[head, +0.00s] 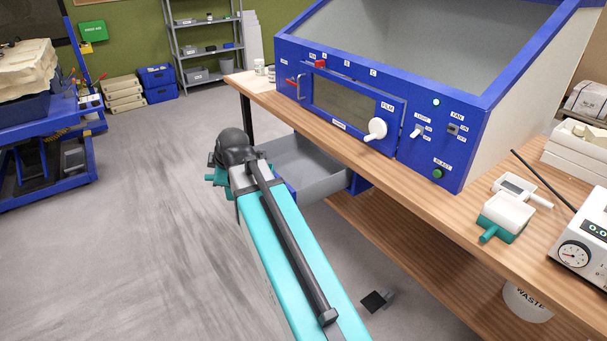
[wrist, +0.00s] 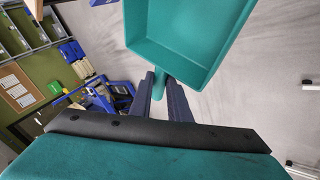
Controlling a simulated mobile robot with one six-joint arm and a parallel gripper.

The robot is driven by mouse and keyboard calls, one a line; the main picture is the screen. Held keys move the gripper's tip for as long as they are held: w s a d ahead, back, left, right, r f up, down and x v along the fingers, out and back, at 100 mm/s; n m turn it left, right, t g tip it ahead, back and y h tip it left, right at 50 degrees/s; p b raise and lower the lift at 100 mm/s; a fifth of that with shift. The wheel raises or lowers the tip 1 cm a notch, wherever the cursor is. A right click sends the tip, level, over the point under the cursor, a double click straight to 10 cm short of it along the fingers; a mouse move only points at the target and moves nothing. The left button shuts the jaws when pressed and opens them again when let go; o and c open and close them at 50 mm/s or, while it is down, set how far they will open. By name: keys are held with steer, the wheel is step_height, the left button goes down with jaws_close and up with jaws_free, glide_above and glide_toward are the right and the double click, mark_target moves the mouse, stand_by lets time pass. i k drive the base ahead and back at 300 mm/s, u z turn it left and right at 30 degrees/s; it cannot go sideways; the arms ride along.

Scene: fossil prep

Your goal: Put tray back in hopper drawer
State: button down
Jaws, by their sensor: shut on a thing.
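The teal tray (wrist: 190,50) fills the top of the wrist view, and its inside that shows is empty. My gripper (wrist: 159,80) is shut on its short teal handle, so the tray is held out past the fingertips. In the head view my arm and dark wrist hide most of the gripper and tray; only small teal bits show beside the wrist. The hopper drawer (head: 322,160) is pulled out under the bench, grey inside with blue at its ends. My wrist is at its left, and my arm hides part of it. The visible part of the drawer looks empty.
The wooden bench (head: 487,240) carries the blue cabinet (head: 445,150), a small teal tray with white contents (head: 507,213) and a white instrument (head: 585,250). A blue cart (head: 45,125) stands at the left. A dark object (head: 377,300) lies on the floor; the floor left of my arm is clear.

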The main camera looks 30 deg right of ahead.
mark_target(298, 175)
steer(key=u, duration=0.05)
steer(key=i, duration=1)
steer(key=u, duration=1.05)
